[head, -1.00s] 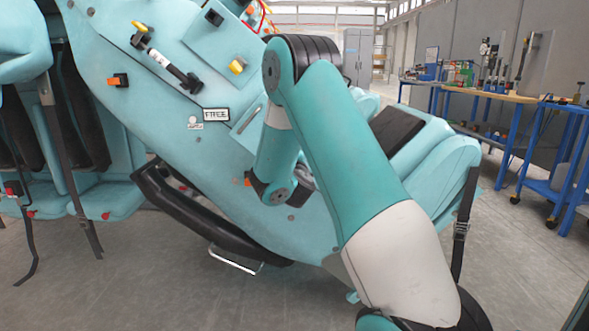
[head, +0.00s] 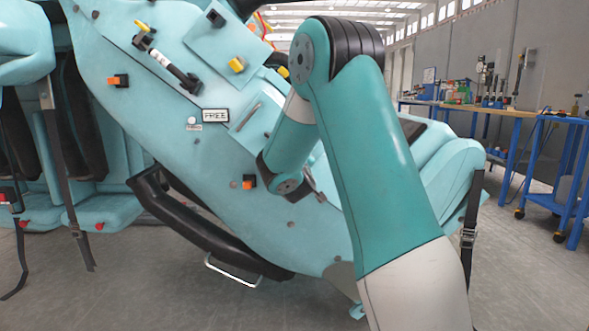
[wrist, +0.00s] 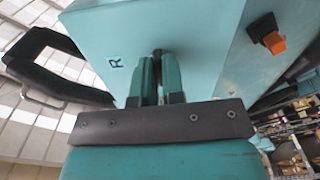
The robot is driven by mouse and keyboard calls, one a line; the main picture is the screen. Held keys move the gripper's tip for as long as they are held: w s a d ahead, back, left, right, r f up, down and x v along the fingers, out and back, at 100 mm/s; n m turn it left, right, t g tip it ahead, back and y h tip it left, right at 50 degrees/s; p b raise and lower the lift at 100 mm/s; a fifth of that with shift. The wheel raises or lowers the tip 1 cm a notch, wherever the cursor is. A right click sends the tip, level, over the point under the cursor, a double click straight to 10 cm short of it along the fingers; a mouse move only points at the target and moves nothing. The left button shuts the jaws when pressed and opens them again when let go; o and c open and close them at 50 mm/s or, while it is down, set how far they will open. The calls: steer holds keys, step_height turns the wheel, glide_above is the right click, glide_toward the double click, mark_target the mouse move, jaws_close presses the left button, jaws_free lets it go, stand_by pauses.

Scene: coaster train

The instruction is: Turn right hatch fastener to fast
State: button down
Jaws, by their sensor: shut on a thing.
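In the wrist view, my gripper (wrist: 157,72) is shut on a narrow dark piece, which looks like the fastener (wrist: 157,52). Only its tip shows between the fingers; the rest is hidden, so I cannot tell which way it is turned. A "FREE" sign (head: 215,115) shows on the teal car body left of my arm.
An orange switch (wrist: 272,41) is right of my gripper; orange (head: 250,182) and yellow (head: 236,65) knobs show on the body. A black curved bar (head: 205,232) runs below. Blue workbenches (head: 490,115) stand behind right, with open floor before them.

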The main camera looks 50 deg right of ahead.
steer(key=shift+f+m, duration=0.15)
steer(key=shift+m, duration=0.35)
steer(key=c, duration=1.2)
jaws_free()
steer(key=b+v, duration=0.4)
steer(key=v, duration=0.4)
steer(key=b+v, duration=0.4)
steer(key=v, duration=0.5)
steer(key=shift+s+a+r+b, duration=0.15)
steer(key=shift+s+r+b, duration=0.05)
steer(key=shift+b, duration=0.1)
